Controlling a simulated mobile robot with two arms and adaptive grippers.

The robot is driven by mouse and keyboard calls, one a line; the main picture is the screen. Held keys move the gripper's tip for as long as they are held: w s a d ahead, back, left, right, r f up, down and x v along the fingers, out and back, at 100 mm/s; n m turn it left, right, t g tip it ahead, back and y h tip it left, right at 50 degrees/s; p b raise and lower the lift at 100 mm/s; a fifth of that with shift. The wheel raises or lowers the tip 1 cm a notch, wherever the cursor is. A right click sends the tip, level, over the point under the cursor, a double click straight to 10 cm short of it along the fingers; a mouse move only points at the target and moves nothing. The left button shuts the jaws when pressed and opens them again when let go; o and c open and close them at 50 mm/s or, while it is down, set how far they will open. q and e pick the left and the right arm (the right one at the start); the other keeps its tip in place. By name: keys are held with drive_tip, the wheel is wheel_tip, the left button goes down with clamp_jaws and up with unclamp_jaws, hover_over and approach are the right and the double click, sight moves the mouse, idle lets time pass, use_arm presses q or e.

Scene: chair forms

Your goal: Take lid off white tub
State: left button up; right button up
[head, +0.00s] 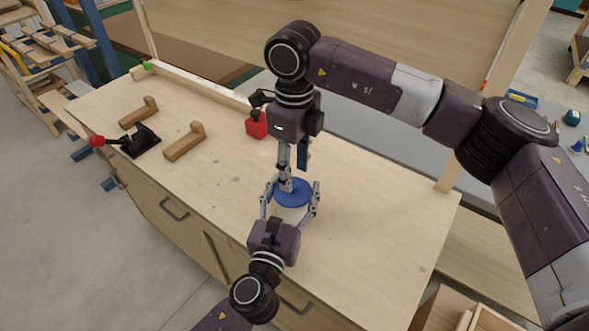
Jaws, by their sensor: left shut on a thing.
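The white tub (291,214) stands upright on the workbench, mostly hidden by my grippers and its lid. The round blue lid (297,194) lies on top of the tub. My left gripper (290,196) reaches in from the front, its fingers on either side of the tub, shut on it. My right gripper (286,186) points down from above, with its fingertips at the middle of the lid. Its fingers look close together, but I cannot tell whether they hold the lid or any knob on it.
Two wooden brackets (185,141) and a black clamp (139,140) with a red knob lie at the left of the workbench (370,235). A red object (256,124) stands behind my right gripper. A wooden rail edges the back. The bench to the right of the tub is clear.

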sight(294, 184)
use_arm(q)
drive_tip(key=shift+f, duration=0.15)
use_arm(e)
drive_tip(key=shift+f, duration=0.1)
drive_tip(key=shift+a+r, duration=0.1)
drive_tip(key=shift+r, duration=0.4)
use_arm(q)
drive_tip(key=shift+d+r, duration=0.1)
drive_tip(key=shift+r, duration=0.15)
use_arm(e)
wheel_tip(294, 184, up, 11)
use_arm(q)
drive_tip(key=o, duration=1.8)
drive_tip(key=shift+c, duration=0.2)
